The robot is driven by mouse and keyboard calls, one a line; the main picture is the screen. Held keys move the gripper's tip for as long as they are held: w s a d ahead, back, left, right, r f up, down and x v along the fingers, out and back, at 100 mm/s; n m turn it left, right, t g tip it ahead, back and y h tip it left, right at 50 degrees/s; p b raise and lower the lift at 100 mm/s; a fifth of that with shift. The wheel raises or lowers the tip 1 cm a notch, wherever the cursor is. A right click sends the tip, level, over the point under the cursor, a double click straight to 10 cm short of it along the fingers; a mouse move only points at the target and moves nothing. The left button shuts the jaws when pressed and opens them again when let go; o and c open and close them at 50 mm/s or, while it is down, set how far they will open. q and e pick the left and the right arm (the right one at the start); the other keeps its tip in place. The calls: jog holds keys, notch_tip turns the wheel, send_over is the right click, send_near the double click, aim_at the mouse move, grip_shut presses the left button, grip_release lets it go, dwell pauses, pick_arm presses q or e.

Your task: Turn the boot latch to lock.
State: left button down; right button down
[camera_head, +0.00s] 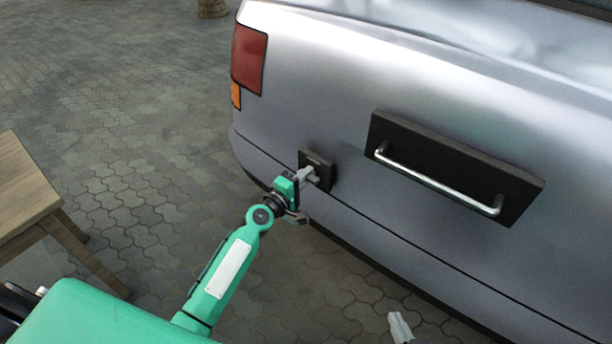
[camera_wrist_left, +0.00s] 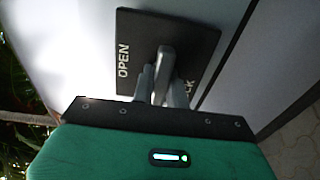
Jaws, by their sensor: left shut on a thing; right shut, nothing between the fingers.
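The boot latch's dark square plate (camera_head: 326,177) sits on the silver car's rear, left of the long handle. In the left wrist view the plate (camera_wrist_left: 140,28) carries the word OPEN at the left and letters ending in CK at the right. The grey latch lever (camera_wrist_left: 165,57) stands between the two words. My left gripper (camera_head: 309,174) is shut on the lever, with one finger on each side of it in the left wrist view (camera_wrist_left: 161,82). The fingers hide part of the right word. My right gripper (camera_head: 400,327) shows only its pale shut fingertips at the bottom edge.
A black panel (camera_head: 430,150) with a chrome bar handle (camera_head: 440,184) is to the right of the latch. A wooden table (camera_head: 24,190) stands at the left. The paved ground (camera_head: 140,150) between table and car is clear.

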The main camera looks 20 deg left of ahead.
pick_arm(q)
jog(key=c, duration=1.4)
grip_release()
jog(key=shift+s, duration=0.15)
